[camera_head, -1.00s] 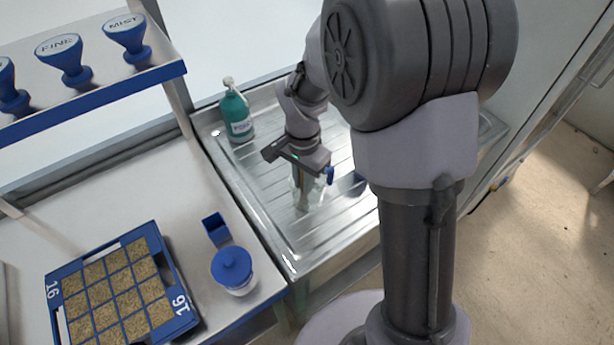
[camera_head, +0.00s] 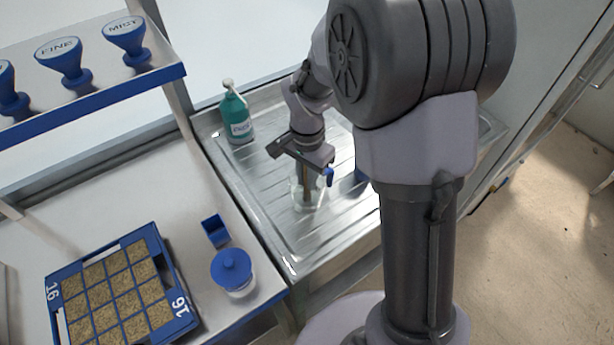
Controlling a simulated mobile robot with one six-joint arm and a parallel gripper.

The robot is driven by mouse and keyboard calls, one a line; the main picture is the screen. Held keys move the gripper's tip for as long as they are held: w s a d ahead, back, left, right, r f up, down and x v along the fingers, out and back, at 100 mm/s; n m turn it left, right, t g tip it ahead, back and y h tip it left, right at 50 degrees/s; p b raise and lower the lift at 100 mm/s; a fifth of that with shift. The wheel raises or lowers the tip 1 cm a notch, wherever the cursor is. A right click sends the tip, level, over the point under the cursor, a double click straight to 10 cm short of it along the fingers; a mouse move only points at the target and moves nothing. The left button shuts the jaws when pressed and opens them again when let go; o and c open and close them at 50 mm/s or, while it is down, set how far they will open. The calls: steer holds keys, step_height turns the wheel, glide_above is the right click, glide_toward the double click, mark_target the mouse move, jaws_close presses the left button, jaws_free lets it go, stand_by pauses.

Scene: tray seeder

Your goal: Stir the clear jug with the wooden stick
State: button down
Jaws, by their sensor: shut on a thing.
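The clear jug (camera_head: 297,196) stands on the ribbed metal draining board, just below my gripper. My gripper (camera_head: 309,166) points down over the jug and is shut on the wooden stick (camera_head: 307,189). The stick hangs down with its lower part inside the jug. The gripper hides the stick's top and part of the jug's rim. I cannot tell whether the stick touches the jug's wall or bottom.
A green pump bottle (camera_head: 237,117) stands at the back left of the draining board (camera_head: 262,205). A seed tray (camera_head: 170,285), a small blue box (camera_head: 215,231) and a blue-lidded tub (camera_head: 233,270) are on the left bench. Blue labelled knobs (camera_head: 62,60) sit on the shelf above.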

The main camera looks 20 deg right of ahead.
steer(key=shift+r+p, duration=4.1)
steer(key=shift+r, duration=1.35)
step_height(320, 180, up, 5)
steer(key=p, duration=0.4)
steer(key=shift+r, duration=0.1)
